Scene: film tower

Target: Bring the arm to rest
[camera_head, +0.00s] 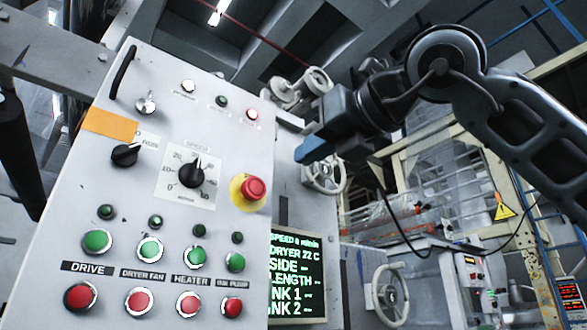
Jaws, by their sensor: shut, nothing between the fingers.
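My gripper (312,149) is shut and empty, its blue fingertips pointing left and slightly down. My dark arm (540,120) reaches in from the right edge, bends at a large round joint at the upper right, and runs left to the gripper. I see no clear contact with the panel; the exact gap cannot be told.
The panel (60,200) carries a black speed knob (191,172), green buttons (150,249) and red buttons (139,302). A display (297,277) reads speed 0 and dryer 22 C. Handwheels (324,173) stand behind the gripper. A dark cable (400,235) hangs below my arm.

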